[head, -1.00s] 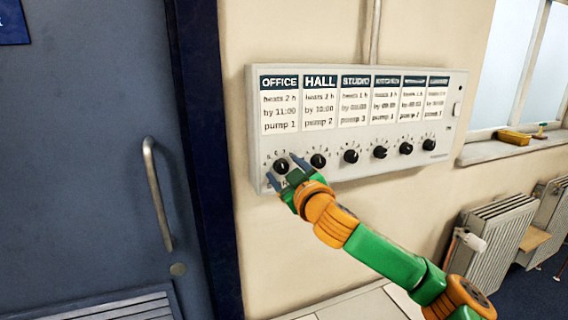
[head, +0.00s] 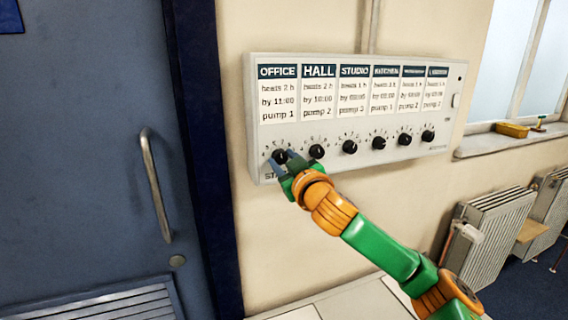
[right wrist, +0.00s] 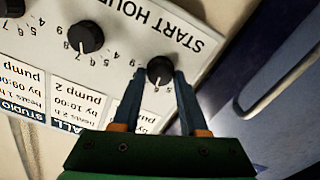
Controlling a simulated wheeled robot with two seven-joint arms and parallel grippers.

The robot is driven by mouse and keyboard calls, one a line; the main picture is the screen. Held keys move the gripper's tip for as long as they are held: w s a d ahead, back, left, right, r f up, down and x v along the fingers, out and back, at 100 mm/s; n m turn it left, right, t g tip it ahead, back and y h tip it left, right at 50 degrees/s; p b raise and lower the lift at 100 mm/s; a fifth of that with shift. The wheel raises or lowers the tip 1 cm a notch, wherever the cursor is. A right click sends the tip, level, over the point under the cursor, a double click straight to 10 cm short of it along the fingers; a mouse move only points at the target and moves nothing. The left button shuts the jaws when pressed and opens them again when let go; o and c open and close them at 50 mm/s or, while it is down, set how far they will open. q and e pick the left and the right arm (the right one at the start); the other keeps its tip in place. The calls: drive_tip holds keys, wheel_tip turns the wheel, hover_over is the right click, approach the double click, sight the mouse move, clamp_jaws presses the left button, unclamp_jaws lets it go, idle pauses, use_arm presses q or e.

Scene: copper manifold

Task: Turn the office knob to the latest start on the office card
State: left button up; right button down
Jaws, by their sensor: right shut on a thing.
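The office knob (head: 280,156) is the black knob at the far left of the row on the wall panel. The office card (head: 278,95) above it reads heats 2 h, by 11:00, pump 1. My right gripper (head: 282,161) is at this knob and shut on it. In the right wrist view its two fingers (right wrist: 159,79) lie on either side of the knob (right wrist: 160,68). The small numbers around the knob are partly hidden by the fingers, and I cannot read its setting surely. My left gripper is not in view.
The hall knob (head: 316,151) is close to the right of my gripper, with several more knobs along the panel (head: 458,75). A blue door (head: 90,110) with a handle (head: 154,185) is at the left. Radiators (head: 490,235) stand at the lower right.

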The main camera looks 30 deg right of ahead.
drive_tip(key=m+b, duration=0.1)
drive_tip(key=m, duration=0.2)
drive_tip(key=shift+m, duration=0.3)
drive_tip(key=m, duration=0.4)
drive_tip(key=shift+d+r+m, duration=0.1)
drive_tip(key=shift+m, duration=0.2)
drive_tip(key=m, duration=0.3)
drive_tip(key=shift+m+p, duration=0.3)
drive_tip(key=shift+p, duration=0.05)
drive_tip(key=shift+s+d+m+p, duration=0.1)
drive_tip(key=shift+m+p, duration=0.8)
drive_tip(key=shift+m, duration=1.3)
drive_tip(key=c, duration=0.7)
unclamp_jaws()
drive_tip(key=shift+o, duration=1.3)
